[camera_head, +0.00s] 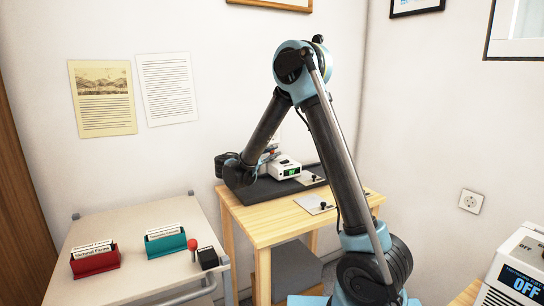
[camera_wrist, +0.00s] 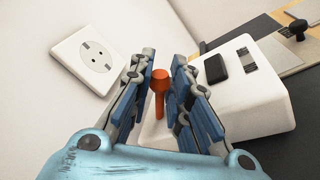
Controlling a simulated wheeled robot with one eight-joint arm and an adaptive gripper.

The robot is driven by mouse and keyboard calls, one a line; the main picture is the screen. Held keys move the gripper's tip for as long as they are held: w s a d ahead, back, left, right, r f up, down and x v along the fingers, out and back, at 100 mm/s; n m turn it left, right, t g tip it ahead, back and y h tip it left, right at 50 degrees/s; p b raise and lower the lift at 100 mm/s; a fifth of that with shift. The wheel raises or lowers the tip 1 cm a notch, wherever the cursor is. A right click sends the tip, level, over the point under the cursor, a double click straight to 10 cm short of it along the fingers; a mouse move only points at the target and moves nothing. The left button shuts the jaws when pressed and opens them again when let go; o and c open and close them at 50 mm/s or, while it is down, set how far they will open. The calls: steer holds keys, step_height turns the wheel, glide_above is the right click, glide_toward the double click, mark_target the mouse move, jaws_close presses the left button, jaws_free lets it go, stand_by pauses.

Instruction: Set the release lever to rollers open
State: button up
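An orange-red lever (camera_wrist: 159,88) with a rounded top stands at the near side of a white machine (camera_wrist: 262,82) in the wrist view. My gripper (camera_wrist: 163,62) is open, with one blue finger on each side of the lever. The lever looks closer to the left finger; I cannot tell whether it touches. Its lower end is partly hidden by the gripper. In the head view the white machine (camera_head: 285,168), with a green display, sits on a dark mat on the wooden table. My gripper (camera_head: 269,153) is beside it, mostly hidden by my arm. No lever markings are legible.
A wall socket (camera_wrist: 88,57) is close to the gripper's left. A plate with a black knob (camera_head: 316,204) lies on the table (camera_head: 262,222). The cart (camera_head: 140,228) at left holds red and teal card boxes and a black box with a red knob (camera_head: 191,245).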

jaws_close()
steer(key=shift+s+d+f+m, duration=0.1)
steer(key=shift+s+f+m, duration=0.1)
steer(key=shift+m, duration=0.5)
steer(key=shift+o, duration=2.4)
jaws_free()
steer(key=v, duration=1.2)
steer(key=shift+f, duration=0.25)
